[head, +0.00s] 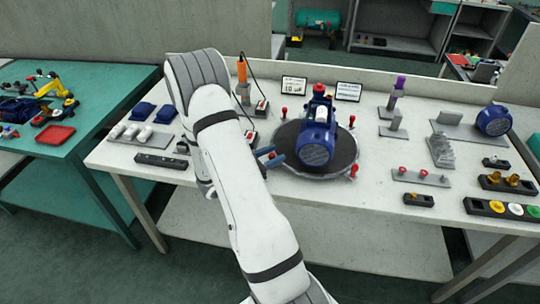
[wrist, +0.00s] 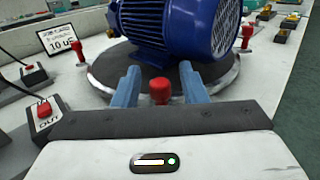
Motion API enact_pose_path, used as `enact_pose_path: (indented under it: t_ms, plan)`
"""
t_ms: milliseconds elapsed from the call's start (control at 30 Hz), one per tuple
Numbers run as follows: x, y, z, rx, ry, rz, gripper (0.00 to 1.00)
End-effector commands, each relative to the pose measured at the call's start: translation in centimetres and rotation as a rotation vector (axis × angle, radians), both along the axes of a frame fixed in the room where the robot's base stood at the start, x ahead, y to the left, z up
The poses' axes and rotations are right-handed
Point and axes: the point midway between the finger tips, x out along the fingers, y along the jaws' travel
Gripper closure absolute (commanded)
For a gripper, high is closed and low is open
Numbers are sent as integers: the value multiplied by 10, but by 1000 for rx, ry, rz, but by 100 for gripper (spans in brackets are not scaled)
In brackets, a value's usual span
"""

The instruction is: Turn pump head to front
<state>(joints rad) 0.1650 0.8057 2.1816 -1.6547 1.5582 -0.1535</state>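The blue pump (head: 318,134) sits on a dark round turntable (head: 290,155) on the white bench, its finned round end facing the front in the head view. In the wrist view the blue finned body (wrist: 175,30) stands just beyond my fingers. Red-knobbed pegs stand around the turntable rim. My gripper (wrist: 160,92) has its two blue fingers apart, one on each side of a red knob (wrist: 160,90). I cannot tell if either finger touches the knob. In the head view my gripper (head: 269,156) is at the turntable's left edge, partly hidden by my arm.
Two small sign cards (head: 348,91) stand behind the turntable. A box with a red button (wrist: 43,112) lies left of my gripper in the wrist view. A tray with red-topped parts (head: 420,177) and another blue motor (head: 494,120) are on the right. The bench front is mostly clear.

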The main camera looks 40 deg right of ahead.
Motion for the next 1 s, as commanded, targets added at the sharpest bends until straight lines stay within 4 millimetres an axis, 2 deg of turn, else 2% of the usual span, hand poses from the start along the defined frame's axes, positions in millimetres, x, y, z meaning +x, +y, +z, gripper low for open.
enact_pose_path:
  t_ms: [233, 700, 967, 1000]
  plan:
    - [0, -1, 0, 0, 0, 1, 61]
    - [0, 0, 0, 0, 0, 1, 100]
    - [0, 0, 0, 0, 0, 2, 100]
    - [1, 10, 0, 1, 0, 5, 100]
